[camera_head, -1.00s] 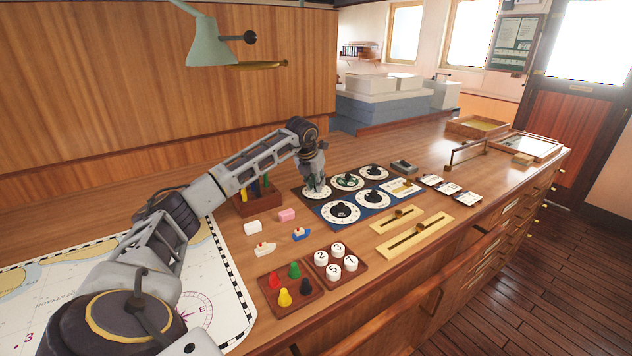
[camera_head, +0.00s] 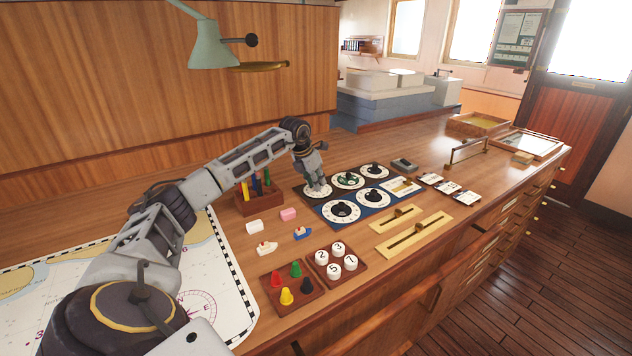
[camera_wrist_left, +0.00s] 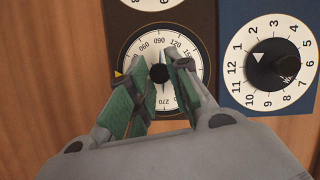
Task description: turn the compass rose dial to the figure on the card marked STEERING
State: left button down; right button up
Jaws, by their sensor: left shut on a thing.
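The compass rose dial (camera_head: 326,191) is a round white dial on a dark panel at the left of the dial group. In the left wrist view the dial (camera_wrist_left: 152,40) shows figures such as 060, 090, 120 and 270. An orange pointer (camera_wrist_left: 118,73) is fixed at its left edge; the figure beside it is partly hidden. My left gripper (camera_head: 316,184), in the left wrist view (camera_wrist_left: 159,72), is shut on the dial's dark central knob (camera_wrist_left: 159,73), with green pads on either side. Several small cards (camera_head: 447,187) lie right of the panels; their words are too small to read.
A blue panel holds a 1-to-12 dial (camera_wrist_left: 272,70) just right of my gripper. Other dials (camera_head: 348,180) stand close by.

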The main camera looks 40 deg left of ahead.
pick_arm(q)
jog(key=c, duration=1.3)
grip_release()
jog(key=shift+v, duration=6)
